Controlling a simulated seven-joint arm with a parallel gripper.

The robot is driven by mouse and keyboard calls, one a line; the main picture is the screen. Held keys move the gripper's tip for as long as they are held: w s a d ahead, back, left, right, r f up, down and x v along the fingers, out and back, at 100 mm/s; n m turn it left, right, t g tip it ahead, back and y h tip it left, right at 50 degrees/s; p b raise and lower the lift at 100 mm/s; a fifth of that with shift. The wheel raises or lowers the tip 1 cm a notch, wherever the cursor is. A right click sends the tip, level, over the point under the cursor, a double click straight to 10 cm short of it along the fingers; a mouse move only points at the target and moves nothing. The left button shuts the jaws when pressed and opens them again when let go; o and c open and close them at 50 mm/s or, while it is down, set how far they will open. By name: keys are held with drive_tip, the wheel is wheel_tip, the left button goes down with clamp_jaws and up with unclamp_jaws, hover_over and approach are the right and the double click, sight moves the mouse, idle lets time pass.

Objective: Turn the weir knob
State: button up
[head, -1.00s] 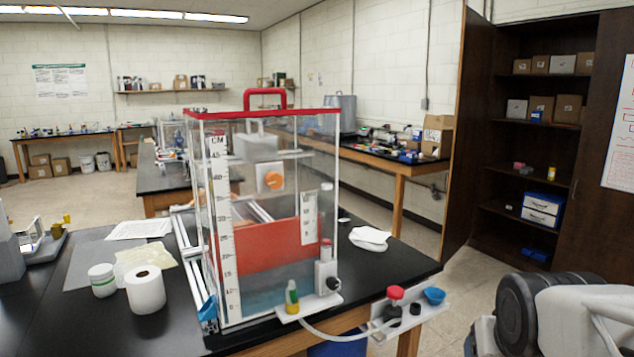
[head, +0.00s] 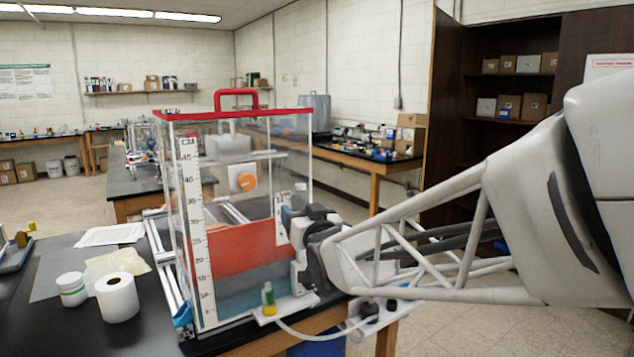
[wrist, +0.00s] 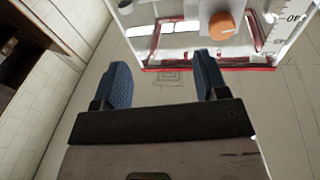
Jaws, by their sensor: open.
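The orange round knob (head: 242,181) sits on a pale plate at the upper middle of the clear tank (head: 196,230) in the head view. I take it as the weir knob. It also shows at the top of the wrist view (wrist: 221,25), beyond and right of my fingers. My gripper (wrist: 162,62) has two blue fingers, spread apart with nothing between them. In the head view my gripper (head: 312,222) is at the tank's right side, lower than the knob and to its right, apart from it. Its fingertips are hard to make out there.
The tank has a red rim and red handle (head: 236,97) and a height scale (head: 192,230). A white roll (head: 117,298) and a jar (head: 71,289) are on the black bench at left.

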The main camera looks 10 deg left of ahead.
sight(249, 183)
drive_tip(key=s+a+r+n+y, duration=0.1)
drive_tip(key=a+y, duration=0.3)
drive_tip(key=a, duration=0.4)
drive_tip(key=shift+a+r+n+y, duration=0.35)
drive_tip(key=shift+r+n+y, duration=0.05)
drive_tip(key=shift+r+n, duration=0.1)
drive_tip(key=shift+x, duration=3.8)
drive_tip(key=shift+c, duration=0.2)
drive_tip(key=c, duration=0.9)
drive_tip(key=shift+m+t+h, duration=0.45)
drive_tip(key=shift+m+h, duration=0.1)
drive_tip(key=shift+m, duration=0.75)
drive_tip(key=shift+m+t+h, duration=0.45)
drive_tip(key=shift+m+h, duration=0.1)
drive_tip(key=shift+m, duration=0.75)
